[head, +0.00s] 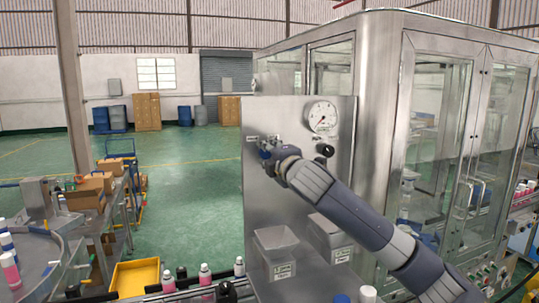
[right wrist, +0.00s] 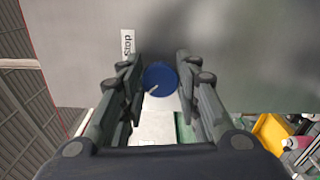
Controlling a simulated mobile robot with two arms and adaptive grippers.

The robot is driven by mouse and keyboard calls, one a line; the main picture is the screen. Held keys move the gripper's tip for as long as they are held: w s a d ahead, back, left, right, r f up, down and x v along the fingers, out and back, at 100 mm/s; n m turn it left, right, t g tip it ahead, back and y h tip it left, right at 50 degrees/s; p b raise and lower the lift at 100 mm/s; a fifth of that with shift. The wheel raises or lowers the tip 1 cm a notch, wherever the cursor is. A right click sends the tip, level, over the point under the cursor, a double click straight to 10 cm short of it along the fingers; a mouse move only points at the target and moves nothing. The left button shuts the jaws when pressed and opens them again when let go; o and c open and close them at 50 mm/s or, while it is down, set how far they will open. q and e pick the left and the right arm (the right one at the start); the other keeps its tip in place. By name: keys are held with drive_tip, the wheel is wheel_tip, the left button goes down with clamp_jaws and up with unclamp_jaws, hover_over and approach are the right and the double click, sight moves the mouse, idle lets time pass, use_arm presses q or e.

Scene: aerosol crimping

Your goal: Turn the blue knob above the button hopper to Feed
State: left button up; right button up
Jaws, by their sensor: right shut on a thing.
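The blue knob (right wrist: 160,78) sits on the grey panel between the two fingers of my right gripper (right wrist: 160,68) in the right wrist view. The gripper is shut on it. The knob's white pointer line runs toward the lower left of that picture. A "Stop" label (right wrist: 127,45) is beside the left finger; a Feed label cannot be made out. In the head view my right gripper (head: 272,152) is against the upper left of the steel panel (head: 285,120) and hides most of the knob. My left gripper is not in view.
A pressure gauge (head: 322,117) and a black knob (head: 325,150) are on the panel to the right. A glass-doored machine (head: 385,60) stands behind. Bottles and a yellow bin (head: 135,276) are lower left.

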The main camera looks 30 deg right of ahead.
idle(0.4)
drive_tip(key=o, duration=1.1)
drive_tip(key=shift+s, duration=0.15)
drive_tip(key=v, duration=1.1)
drive_tip(key=shift+s+a, duration=0.1)
drive_tip(key=shift+s, duration=0.25)
drive_tip(key=shift+f, duration=0.1)
